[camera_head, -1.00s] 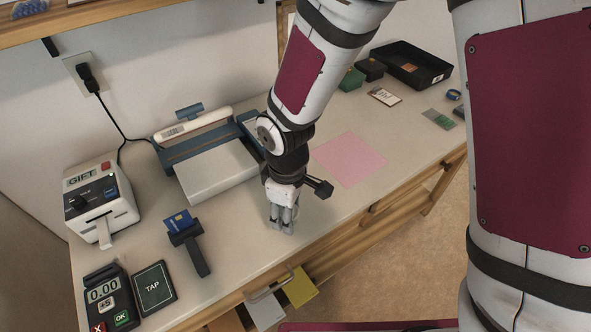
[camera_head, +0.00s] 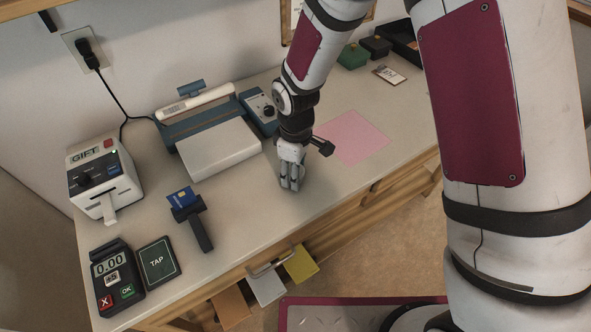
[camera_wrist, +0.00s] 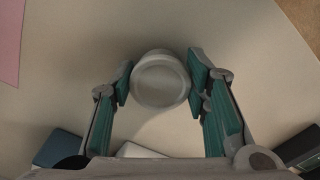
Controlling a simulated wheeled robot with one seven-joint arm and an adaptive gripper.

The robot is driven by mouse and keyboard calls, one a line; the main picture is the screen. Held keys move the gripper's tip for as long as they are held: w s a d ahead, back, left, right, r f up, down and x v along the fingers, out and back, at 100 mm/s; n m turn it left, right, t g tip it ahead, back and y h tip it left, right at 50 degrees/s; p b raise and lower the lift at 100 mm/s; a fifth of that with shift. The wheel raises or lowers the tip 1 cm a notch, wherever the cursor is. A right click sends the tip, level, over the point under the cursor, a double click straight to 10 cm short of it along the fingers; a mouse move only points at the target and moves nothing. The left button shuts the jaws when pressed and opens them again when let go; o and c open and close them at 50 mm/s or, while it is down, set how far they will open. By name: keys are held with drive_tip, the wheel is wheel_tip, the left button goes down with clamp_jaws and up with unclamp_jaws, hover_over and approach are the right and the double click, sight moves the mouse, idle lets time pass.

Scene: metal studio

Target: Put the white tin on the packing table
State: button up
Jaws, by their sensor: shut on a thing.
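The white tin (camera_wrist: 160,80) shows in the wrist view as a round, pale shape between the two green-padded fingers. My gripper (camera_wrist: 160,82) is shut on it, one finger at each side. In the head view my gripper (camera_head: 290,186) points down over the front middle of the beige table top (camera_head: 240,215). The tin is mostly hidden by the fingers there. The tin is low over the table top; I cannot tell whether it touches it.
A pink sheet (camera_head: 352,138) lies right of my gripper. A white-and-blue sealing device (camera_head: 215,148) stands to the left. Open drawer-like dividers (camera_head: 266,288) jut out below the front edge.

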drive_tip(key=shift+f, duration=0.1)
drive_tip(key=o, duration=1.1)
drive_tip(key=shift+o, duration=0.2)
wheel_tip(320, 180, up, 12)
drive_tip(key=shift+r, duration=0.25)
